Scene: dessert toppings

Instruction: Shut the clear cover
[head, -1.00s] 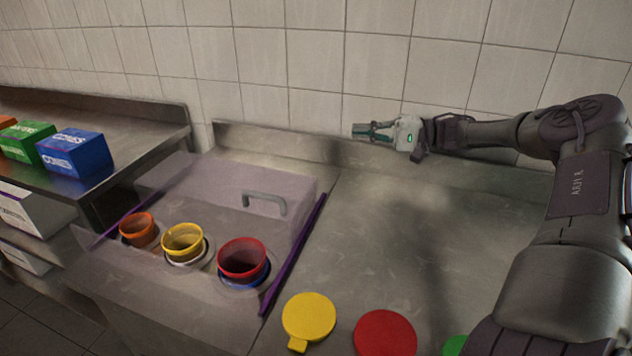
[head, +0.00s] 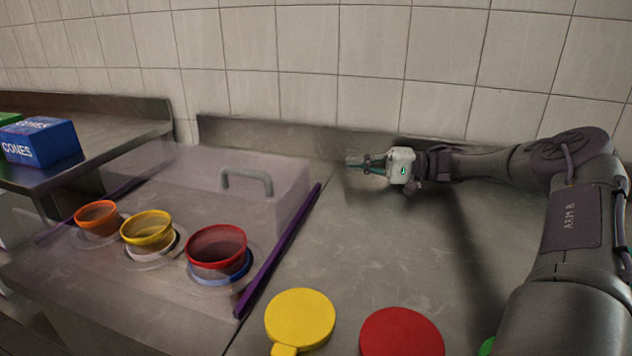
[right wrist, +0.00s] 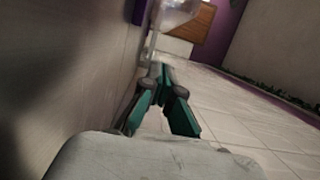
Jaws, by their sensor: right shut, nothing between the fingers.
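The clear cover (head: 210,165) is a see-through, faintly purple box with a grey handle (head: 247,182) on top. In the head view it stands at the back of the topping station, behind the open cups. My right gripper (head: 350,160) is shut and empty, to the right of the cover and apart from it, low in front of the back wall ledge. Its green fingers (right wrist: 164,75) come together in the right wrist view. A see-through shape beyond them there may be the cover. My left gripper is not in view.
Orange (head: 97,219), yellow (head: 148,231) and red (head: 216,246) cups sit in the station. A purple rail (head: 278,250) runs along its right side. Yellow (head: 300,318) and red (head: 402,333) lids lie at the front. The middle of the counter is clear.

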